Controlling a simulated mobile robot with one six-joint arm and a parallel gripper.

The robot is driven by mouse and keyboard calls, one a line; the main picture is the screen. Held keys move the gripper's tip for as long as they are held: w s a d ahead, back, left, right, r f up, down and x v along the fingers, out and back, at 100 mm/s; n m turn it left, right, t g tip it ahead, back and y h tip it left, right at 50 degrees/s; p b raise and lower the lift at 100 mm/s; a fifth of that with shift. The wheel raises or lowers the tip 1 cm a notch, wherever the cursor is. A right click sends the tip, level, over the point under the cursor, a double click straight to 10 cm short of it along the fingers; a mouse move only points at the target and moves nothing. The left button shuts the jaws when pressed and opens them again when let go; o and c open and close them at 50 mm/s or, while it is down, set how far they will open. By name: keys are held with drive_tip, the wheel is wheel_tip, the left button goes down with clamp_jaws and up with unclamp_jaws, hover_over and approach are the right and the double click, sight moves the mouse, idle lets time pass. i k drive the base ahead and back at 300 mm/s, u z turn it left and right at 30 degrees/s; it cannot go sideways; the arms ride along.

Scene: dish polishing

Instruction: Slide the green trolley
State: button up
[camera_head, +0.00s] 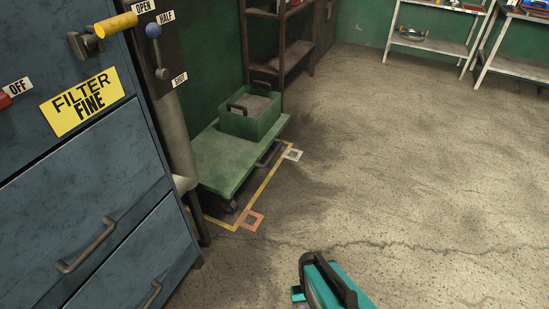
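The green trolley (212,164) is a low flat cart with small dark casters, standing on the floor at the left, against the green wall. A green open bin (245,126) with dark handles sits on its deck. A teal and black part of my own arm shows at the bottom edge, well apart from the trolley. I cannot make out my gripper's fingers in this view.
Yellow floor lines run beside the trolley, with a red square mark (252,220) and a white one (293,154). A blue cabinet (95,210) with drawer handles stands at the left. A brown shelf (284,55) stands behind the trolley. The concrete floor to the right is clear.

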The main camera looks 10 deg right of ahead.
sight(224, 160)
drive_tip(key=z, duration=0.25)
drive_tip(key=i, duration=1.1)
drive_tip(key=u, duration=0.35)
